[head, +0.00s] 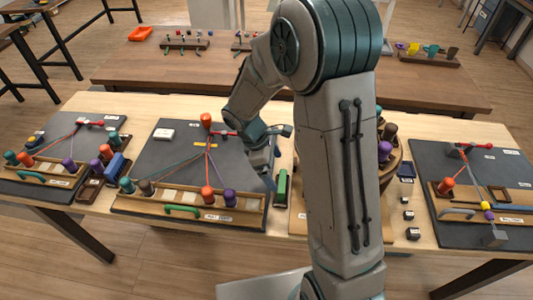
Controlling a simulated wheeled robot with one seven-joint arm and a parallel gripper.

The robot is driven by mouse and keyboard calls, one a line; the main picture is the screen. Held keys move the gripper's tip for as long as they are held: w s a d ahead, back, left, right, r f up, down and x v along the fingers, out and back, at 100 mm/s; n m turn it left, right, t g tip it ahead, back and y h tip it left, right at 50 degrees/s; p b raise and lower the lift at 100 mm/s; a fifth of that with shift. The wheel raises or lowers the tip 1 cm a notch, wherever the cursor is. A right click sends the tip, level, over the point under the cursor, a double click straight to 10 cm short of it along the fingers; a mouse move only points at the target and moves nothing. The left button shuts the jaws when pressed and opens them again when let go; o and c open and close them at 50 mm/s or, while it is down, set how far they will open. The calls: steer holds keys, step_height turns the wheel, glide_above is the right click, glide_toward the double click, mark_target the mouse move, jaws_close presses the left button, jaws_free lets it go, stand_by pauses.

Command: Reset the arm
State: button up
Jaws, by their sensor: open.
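My gripper (272,178) is low over the right side of the middle braiding board (150,160), to the right of its cords. It is open, and I see nothing between its fingers. Teal, brown, orange-red and purple bobbins (229,197) stand along that rack. My upper arm hides much of the round wooden stand behind it, where purple and brown bobbins (389,131) show.
A left board (50,140) and a right board (500,165) hold other cords and bobbins. A green block (282,183) lies close to my gripper. Small dark blocks (408,215) sit right of my arm. A second table (120,65) stands behind.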

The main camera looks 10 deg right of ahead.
steer(key=v, duration=0.6)
steer(key=shift+r, duration=0.25)
steer(key=shift+a+r, duration=0.1)
steer(key=s+d+r+m+t+y, duration=0.2)
steer(key=s+r+m, duration=0.3)
steer(key=s+m, duration=0.2)
steer(key=s+d+r+m+t+y, duration=0.2)
steer(key=s+d+r+m, duration=0.1)
steer(key=s+r+m, duration=0.2)
steer(key=shift+s+r+m+t, duration=0.35)
steer(key=shift+s+m, duration=0.85)
steer(key=shift+s, duration=0.8)
